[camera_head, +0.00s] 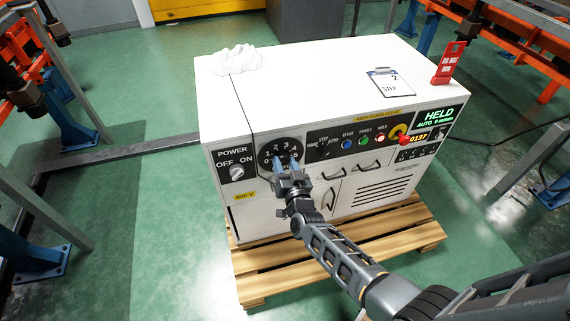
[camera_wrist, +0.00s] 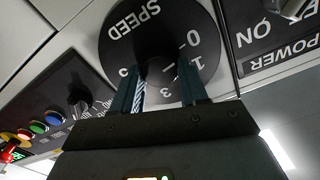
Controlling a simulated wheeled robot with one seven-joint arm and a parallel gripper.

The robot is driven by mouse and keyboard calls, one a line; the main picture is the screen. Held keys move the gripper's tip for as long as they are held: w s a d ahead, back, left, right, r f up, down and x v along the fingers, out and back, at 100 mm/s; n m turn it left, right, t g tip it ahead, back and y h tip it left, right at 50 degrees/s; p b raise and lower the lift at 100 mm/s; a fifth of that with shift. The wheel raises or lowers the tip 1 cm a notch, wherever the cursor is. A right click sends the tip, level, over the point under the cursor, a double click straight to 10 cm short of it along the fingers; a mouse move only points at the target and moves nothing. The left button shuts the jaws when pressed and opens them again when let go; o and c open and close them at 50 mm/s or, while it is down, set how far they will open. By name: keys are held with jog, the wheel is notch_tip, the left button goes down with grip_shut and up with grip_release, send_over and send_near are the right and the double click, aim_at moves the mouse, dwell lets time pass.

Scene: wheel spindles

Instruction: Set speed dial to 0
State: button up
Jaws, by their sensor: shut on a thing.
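The speed dial (camera_head: 279,149) is a round black plate with white numbers on the front of the white cabinet. It also shows upside down in the wrist view (camera_wrist: 165,35), with the word SPEED and the 0 visible. My gripper (camera_head: 284,165) is at the dial, and its two fingers (camera_wrist: 161,82) are shut on the dial's dark knob (camera_wrist: 155,68). The fingers and palm hide much of the knob and some numbers, so I cannot tell which number it points at.
The power switch (camera_head: 237,172) is left of the dial. A mode selector (camera_head: 323,152) and several coloured buttons (camera_head: 364,138) are to its right. The cabinet stands on a wooden pallet (camera_head: 420,231).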

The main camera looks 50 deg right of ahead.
jog(key=shift+f, duration=0.1)
jog(key=o, duration=1)
jog(key=shift+o, duration=0.2)
jog(key=v, duration=0.7)
jog(key=shift+s+a+p, duration=0.25)
jog(key=shift+s+p, duration=0.1)
